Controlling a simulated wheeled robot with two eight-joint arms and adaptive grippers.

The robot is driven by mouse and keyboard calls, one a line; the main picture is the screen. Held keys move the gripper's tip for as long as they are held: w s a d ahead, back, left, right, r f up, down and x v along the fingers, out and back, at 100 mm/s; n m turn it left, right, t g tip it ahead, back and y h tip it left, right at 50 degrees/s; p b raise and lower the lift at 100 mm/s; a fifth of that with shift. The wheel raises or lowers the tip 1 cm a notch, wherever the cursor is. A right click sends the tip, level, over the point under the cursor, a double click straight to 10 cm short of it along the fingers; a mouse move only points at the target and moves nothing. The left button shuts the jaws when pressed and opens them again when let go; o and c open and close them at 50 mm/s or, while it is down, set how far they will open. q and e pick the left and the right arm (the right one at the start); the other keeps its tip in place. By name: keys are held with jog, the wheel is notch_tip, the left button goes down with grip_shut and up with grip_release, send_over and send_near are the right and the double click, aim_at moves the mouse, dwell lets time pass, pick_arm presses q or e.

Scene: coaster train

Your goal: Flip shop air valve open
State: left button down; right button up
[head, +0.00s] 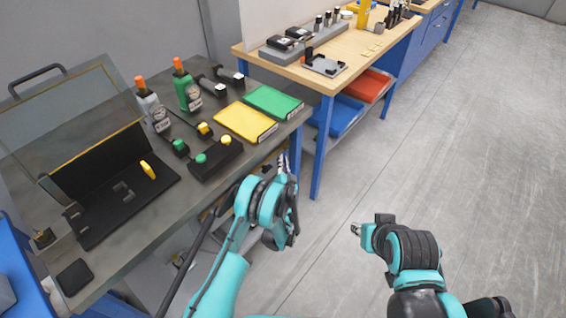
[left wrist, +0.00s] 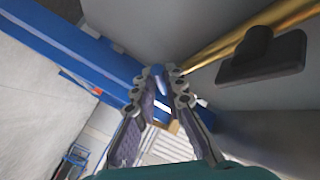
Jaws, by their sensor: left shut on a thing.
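In the head view my left gripper (head: 283,162) is beside the right edge of the grey workbench, near a blue table leg. In the left wrist view my left gripper (left wrist: 160,80) has its fingers closed around a small blue piece, which looks like the valve's handle (left wrist: 158,82). The fingers hide part of it. A brass pipe (left wrist: 225,42) runs to the upper right behind the fingertips. The valve body is not clearly visible. My right gripper (head: 356,229) is over open floor; its fingers are too small to judge.
The grey bench holds a black open case (head: 115,190), bottles, a yellow box (head: 246,122) and a green box (head: 273,102). A wooden-top table (head: 345,60) stands behind. A black bracket (left wrist: 262,58) is close to the pipe. The floor at right is clear.

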pick_arm(q)
jog(key=shift+s+a+r+m+g, duration=0.15)
jog(key=shift+r+m+g, duration=0.15)
jog(key=shift+m+g, duration=0.2)
jog(key=c, duration=1.9)
grip_release()
jog(key=shift+o, duration=0.2)
jog(key=shift+f, duration=0.15)
